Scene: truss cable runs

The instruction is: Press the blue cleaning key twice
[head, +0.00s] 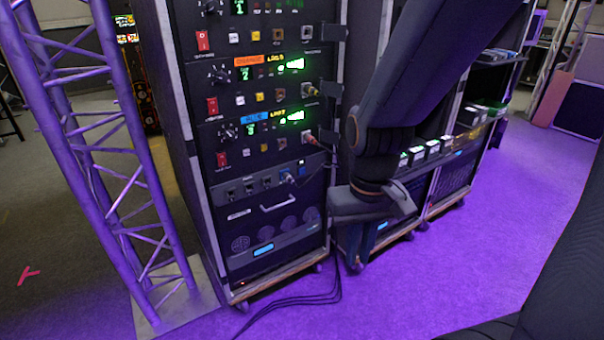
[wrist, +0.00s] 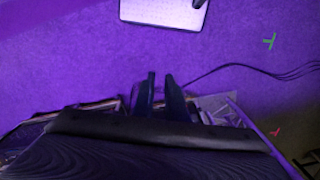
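The rack unit with a blue label (head: 257,117) is the lowest of the stacked control units in the head view. It has a red switch (head: 221,159), a row of small square keys (head: 262,142), a green-lit display (head: 294,115) and a cable plugged in at right. The key legends are too small to read, so I cannot tell which is the cleaning key. My gripper (head: 357,262) hangs low in front of the racks, right of this unit and apart from it. In the wrist view its two fingers (wrist: 161,76) stand apart with nothing between them.
A similar unit with an orange label (head: 248,61) sits above. A purple-lit truss (head: 100,150) stands left of the rack. Black cables (head: 290,300) run across the floor from the rack's foot. More cases (head: 450,180) stand at right. The purple floor (head: 480,260) in front is mostly clear.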

